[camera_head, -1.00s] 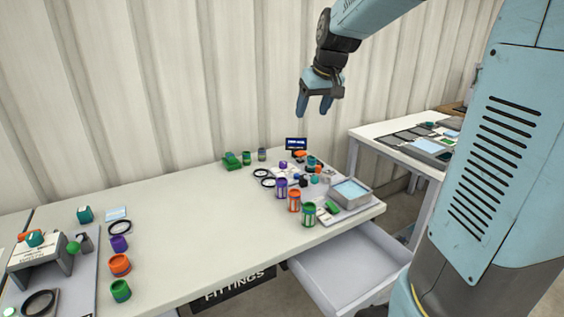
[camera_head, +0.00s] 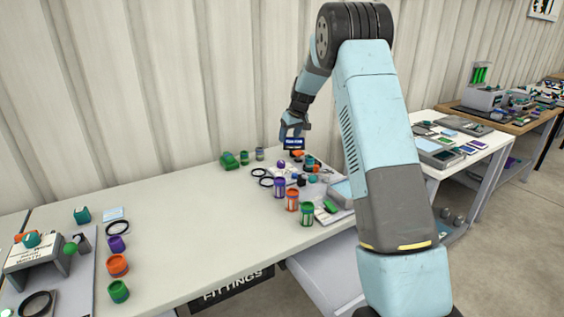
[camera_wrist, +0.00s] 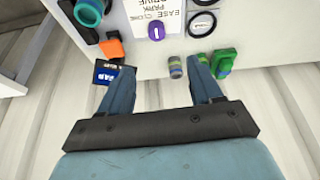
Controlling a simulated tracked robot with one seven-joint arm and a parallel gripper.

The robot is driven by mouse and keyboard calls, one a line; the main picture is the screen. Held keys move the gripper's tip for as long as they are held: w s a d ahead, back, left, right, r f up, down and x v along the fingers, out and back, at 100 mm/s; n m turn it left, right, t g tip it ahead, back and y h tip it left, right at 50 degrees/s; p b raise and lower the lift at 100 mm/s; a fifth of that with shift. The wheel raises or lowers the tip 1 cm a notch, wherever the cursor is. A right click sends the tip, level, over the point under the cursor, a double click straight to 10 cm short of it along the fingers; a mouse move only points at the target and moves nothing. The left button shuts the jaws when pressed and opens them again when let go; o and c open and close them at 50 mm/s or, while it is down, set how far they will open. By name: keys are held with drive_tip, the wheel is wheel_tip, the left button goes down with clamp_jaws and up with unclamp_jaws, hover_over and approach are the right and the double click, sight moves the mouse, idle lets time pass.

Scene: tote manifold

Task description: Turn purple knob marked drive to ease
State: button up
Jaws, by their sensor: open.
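The purple knob (camera_wrist: 156,33) stands at the edge of a white label plate (camera_wrist: 154,9) in the wrist view. A pale pointer line shows on it. The plate's upside-down print shows the words ease, close, park and drive; which one the pointer meets I cannot tell. In the head view the knob (camera_head: 281,164) is small, on the bench's back right. My gripper (camera_head: 294,138) is at the bench's back edge, beside the dark display. In the wrist view my gripper (camera_wrist: 160,80) is open and empty, its fingers apart, with the knob beyond the gap between them.
An orange part (camera_wrist: 112,47) and a dark blue display (camera_wrist: 112,74) lie close to the left finger. Green parts (camera_wrist: 222,62) are by the right finger. Black rings (camera_wrist: 202,24) lie right of the plate. Purple, orange and green cans (camera_head: 292,200) stand forward. The bench's left middle (camera_head: 190,210) is clear.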

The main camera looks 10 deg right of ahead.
sight(280, 162)
drive_tip(key=x, duration=1.6)
drive_tip(key=shift+w+d+f, duration=0.2)
drive_tip(key=shift+w+d, duration=0.05)
drive_tip(key=shift+w, duration=0.15)
drive_tip(key=c, duration=1)
drive_tip(key=shift+c, duration=0.2)
drive_tip(key=shift+a, duration=0.15)
drive_tip(key=m, duration=0.2)
drive_tip(key=m+h, duration=0.1)
drive_tip(key=m, duration=0.1)
drive_tip(key=shift+a+h, duration=0.15)
drive_tip(key=shift+h, duration=0.15)
drive_tip(key=m+h, duration=0.2)
drive_tip(key=m, duration=0.3)
drive_tip(key=shift+a+m, duration=0.1)
drive_tip(key=shift+m, duration=0.2)
